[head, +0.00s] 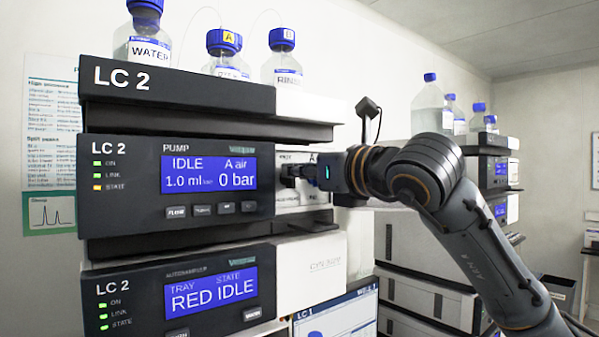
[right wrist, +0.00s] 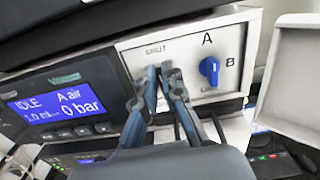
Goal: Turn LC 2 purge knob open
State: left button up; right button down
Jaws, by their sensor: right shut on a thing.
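The LC 2 pump module (head: 130,190) stands in the stack, its screen (head: 208,175) reading IDLE, A air, 1.0 ml and 0 bar. To the right of the screen is its pale valve panel (right wrist: 205,100), with the word SHUT above my fingers. My right gripper (right wrist: 164,75) is shut at the panel just below that word, on the purge knob, which its fingers mostly hide. In the head view the same gripper (head: 290,172) reaches the panel from the right. How far the knob is turned I cannot tell. My left gripper is not in view.
A blue selector knob (right wrist: 209,70) marked A and B sits close to the right of my fingers. The autosampler module (head: 190,295) is below, its screen reading RED and IDLE. Bottles, including a water bottle (head: 147,40), stand on top. Another stack (head: 490,160) stands behind.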

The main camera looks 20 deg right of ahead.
jog(key=n+b, duration=0.1)
jog(key=n, duration=0.3)
jog(key=n+b, duration=0.1)
jog(key=n, duration=0.3)
jog(key=a+f+n+b, duration=0.1)
jog(key=n+b, duration=0.1)
jog(key=n, duration=0.2)
jog(key=shift+s+a+n, duration=0.1)
jog(key=shift+s+n, duration=0.1)
jog(key=shift+n, duration=0.2)
jog(key=shift+f+n, duration=0.2)
jog(key=shift+n, duration=1.8)
jog(key=c, duration=1.5)
grip_release()
jog(key=shift+o, duration=0.2)
jog(key=v, duration=1.2)
